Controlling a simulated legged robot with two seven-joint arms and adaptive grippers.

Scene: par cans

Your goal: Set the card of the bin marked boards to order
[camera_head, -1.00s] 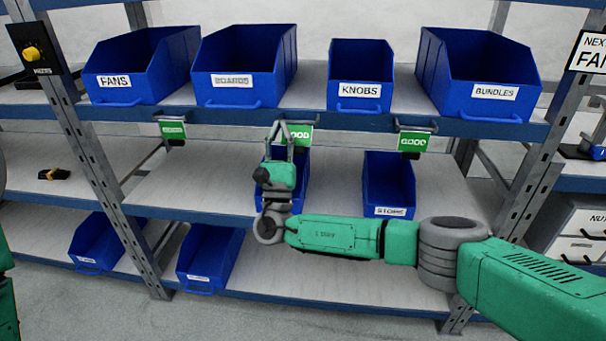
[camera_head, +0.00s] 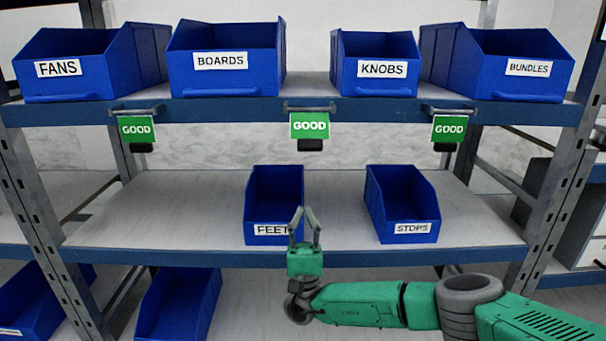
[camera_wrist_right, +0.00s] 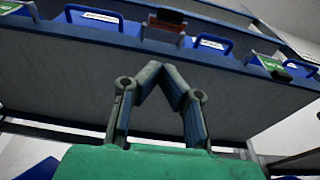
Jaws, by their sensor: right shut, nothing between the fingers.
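The blue bin marked BOARDS (camera_head: 222,72) stands on the upper shelf between FANS and KNOBS. Green GOOD cards hang at the shelf's front edge: a left card (camera_head: 136,130), a middle card (camera_head: 310,126) and a right card (camera_head: 448,129). The middle one hangs right of the BOARDS bin, below the gap toward KNOBS; I cannot tell for sure which card belongs to BOARDS. My right gripper (camera_head: 304,213) is shut and empty, fingers pointing up, below the middle card and apart from it. In the right wrist view its fingertips (camera_wrist_right: 161,72) meet under the shelf edge. My left gripper is out of view.
The upper shelf's front beam (camera_head: 220,110) runs above my right gripper. The FEET bin (camera_head: 275,200) on the middle shelf is partly behind the gripper. The STOPS bin (camera_head: 402,205) stands to the right. Open shelf lies between these two bins.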

